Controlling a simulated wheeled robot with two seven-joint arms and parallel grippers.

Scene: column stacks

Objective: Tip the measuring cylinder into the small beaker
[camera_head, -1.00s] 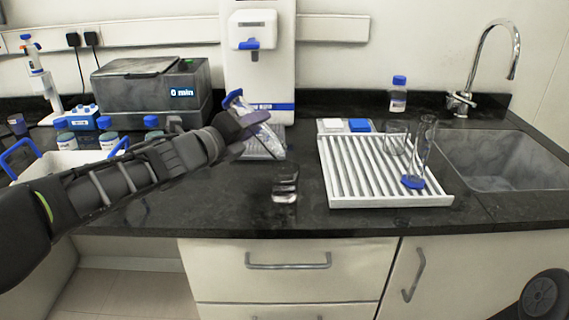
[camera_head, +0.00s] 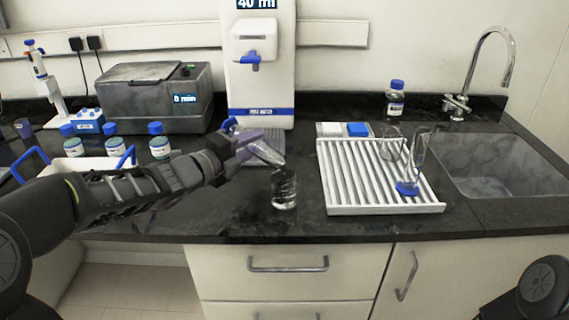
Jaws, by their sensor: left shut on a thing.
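My left gripper (camera_head: 244,144) is shut on the clear measuring cylinder (camera_head: 268,152), left of and above the small beaker. The cylinder lies tilted, its blue base up at the left and its open end lower at the right. That end is close above the small beaker (camera_head: 284,190), and I cannot tell whether they touch. The beaker stands upright on the dark worktop. It shows a pale band near its bottom, but the liquid level is unclear. My right gripper is out of view.
A white slatted drying rack (camera_head: 330,200) right of the beaker holds a larger beaker (camera_head: 391,148) and a blue-based glass cylinder (camera_head: 418,160). The water dispenser (camera_head: 258,85) stands behind, and the sink (camera_head: 495,165) is at far right. Lidded bottles (camera_head: 159,142) stand left.

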